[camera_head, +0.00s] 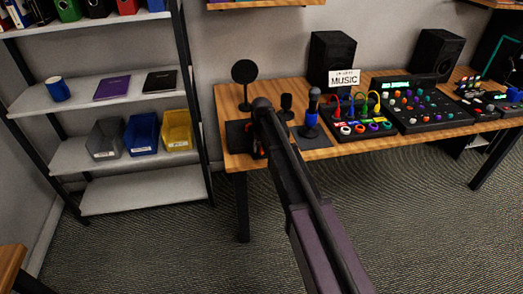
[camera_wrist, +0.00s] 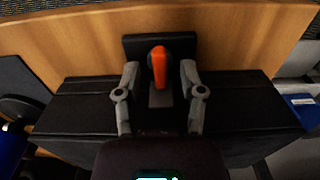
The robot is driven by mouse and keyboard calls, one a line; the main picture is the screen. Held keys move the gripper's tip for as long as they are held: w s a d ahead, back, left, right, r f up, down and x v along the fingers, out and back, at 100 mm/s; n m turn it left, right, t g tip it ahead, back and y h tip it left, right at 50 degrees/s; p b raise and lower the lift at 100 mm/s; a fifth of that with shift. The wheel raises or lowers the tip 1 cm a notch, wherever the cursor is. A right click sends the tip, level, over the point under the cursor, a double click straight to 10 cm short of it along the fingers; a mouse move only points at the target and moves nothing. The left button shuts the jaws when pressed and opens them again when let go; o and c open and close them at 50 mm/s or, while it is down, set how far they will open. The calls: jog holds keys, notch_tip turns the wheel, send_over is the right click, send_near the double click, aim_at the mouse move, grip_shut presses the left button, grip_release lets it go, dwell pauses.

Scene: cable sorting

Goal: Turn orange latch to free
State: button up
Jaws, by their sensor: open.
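The orange latch (camera_wrist: 158,66) is a small upright orange lever on a black mount (camera_wrist: 131,46) in the wrist view. It lies in line with the picture's vertical. My gripper (camera_wrist: 158,80) is open, with one grey finger on each side of the latch and visible gaps between. I cannot tell how close the fingers are to it in depth. In the head view my arm reaches to the left end of the wooden table, and a little orange (camera_head: 262,151) shows beside it. The gripper and latch are mostly hidden there by my arm.
A panel with coloured cables (camera_head: 366,131) lies to the right. A shelf (camera_head: 150,190) with bins stands at left.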

grip_shut()
jog(key=shift+m, duration=0.4)
jog(key=m, duration=0.3)
jog(key=shift+m, duration=0.3)
jog(key=m, duration=0.9)
jog(key=shift+m, duration=2.3)
